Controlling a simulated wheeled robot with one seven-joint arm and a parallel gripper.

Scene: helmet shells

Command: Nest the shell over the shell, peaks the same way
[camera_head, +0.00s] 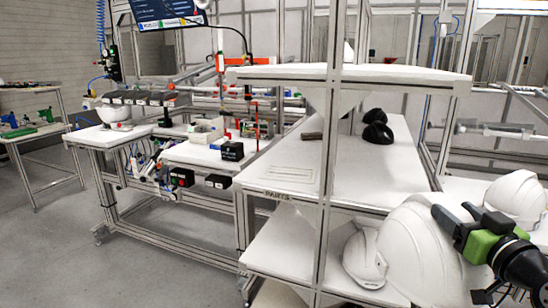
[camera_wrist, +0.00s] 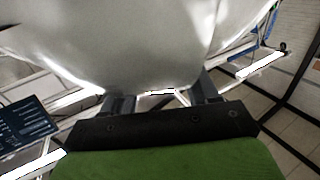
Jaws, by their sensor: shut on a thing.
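My gripper (camera_head: 456,213), black with a green body, is at the lower right of the head view. It is shut on a large white helmet shell (camera_head: 418,250), close to the camera. In the wrist view the held shell (camera_wrist: 120,45) fills the upper middle, with my gripper's fingers (camera_wrist: 163,93) at its lower edge. Its peak direction is unclear. Another white shell (camera_head: 517,193) shows behind my gripper at the right. A further white shell (camera_head: 364,258) is on the lower shelf, partly hidden by the held one. A white shell (camera_head: 114,112) sits on the far left table.
A shelf rack marked PARTS (camera_head: 285,190) stands in the middle, its upright post (camera_head: 329,190) close to the held shell. Black rounded parts (camera_head: 376,133) lie on its middle shelf. A workbench (camera_head: 190,152) with boxes stands left; the floor (camera_head: 70,235) there is open.

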